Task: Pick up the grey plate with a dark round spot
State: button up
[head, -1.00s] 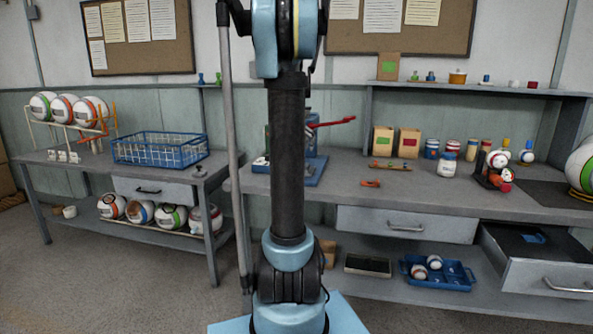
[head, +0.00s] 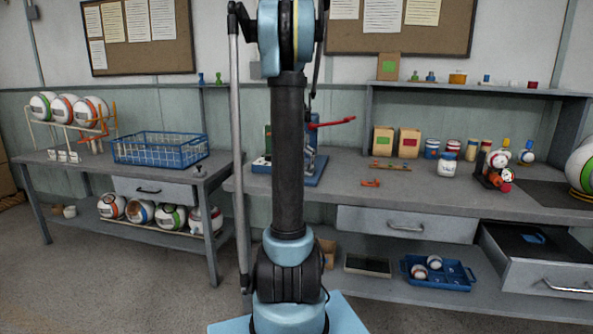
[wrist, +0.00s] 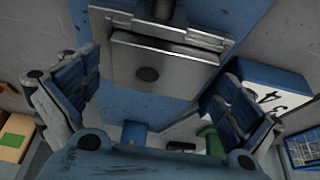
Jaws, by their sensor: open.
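The grey plate (wrist: 180,68) with a dark round spot (wrist: 148,74) shows in the wrist view, under a metal bar and against a blue surface. My gripper (wrist: 158,70) is open, with one finger left and one right of the plate, and nothing is held. Whether either finger touches the plate I cannot tell. In the head view the press with its red lever (head: 332,123) stands on the bench, partly hidden behind my arm. The plate and my gripper cannot be made out there.
A white panel with black marks (wrist: 262,88) and a green part (wrist: 211,142) lie near the right finger. A blue wire basket (head: 160,148) is on the left table. An open drawer (head: 545,265) juts out right.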

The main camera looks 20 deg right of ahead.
jog(key=c, duration=1.3)
